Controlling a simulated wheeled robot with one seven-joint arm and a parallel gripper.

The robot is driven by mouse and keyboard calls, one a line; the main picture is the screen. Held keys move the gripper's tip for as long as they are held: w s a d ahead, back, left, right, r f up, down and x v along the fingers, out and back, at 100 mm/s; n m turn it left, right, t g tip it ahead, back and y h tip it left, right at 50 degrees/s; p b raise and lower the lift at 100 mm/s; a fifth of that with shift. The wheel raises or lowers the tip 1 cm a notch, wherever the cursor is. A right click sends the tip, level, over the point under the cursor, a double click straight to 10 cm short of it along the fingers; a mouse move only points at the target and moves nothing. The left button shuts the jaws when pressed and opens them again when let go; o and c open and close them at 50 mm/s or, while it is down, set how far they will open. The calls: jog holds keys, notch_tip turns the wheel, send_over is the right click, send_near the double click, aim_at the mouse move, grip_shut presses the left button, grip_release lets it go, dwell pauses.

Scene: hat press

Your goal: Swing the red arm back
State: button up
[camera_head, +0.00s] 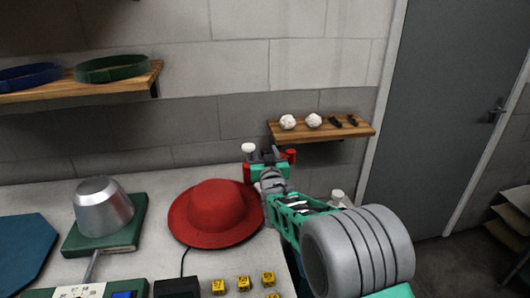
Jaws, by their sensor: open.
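My arm reaches in from the lower right. My gripper (268,157) is open at the back right of the worktable, at a small device with red parts. One red part (290,155) shows just right of the gripper and another (247,172) just left of it. A white knob (248,147) stands at the upper left of the gripper. My gripper and wrist hide most of the device, so I cannot tell which part is the red arm, how it is turned, or whether a finger touches it.
A red hat (215,208) lies left of my gripper. A metal dome (104,205) stands on a green base (104,240) at the left. Yellow blocks (243,283) sit at the front. A wall shelf (335,131) with small items hangs behind my gripper. A grey door (440,110) is at right.

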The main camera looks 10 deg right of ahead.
jog(key=shift+c, duration=0.4)
grip_shut()
dwell(0.9)
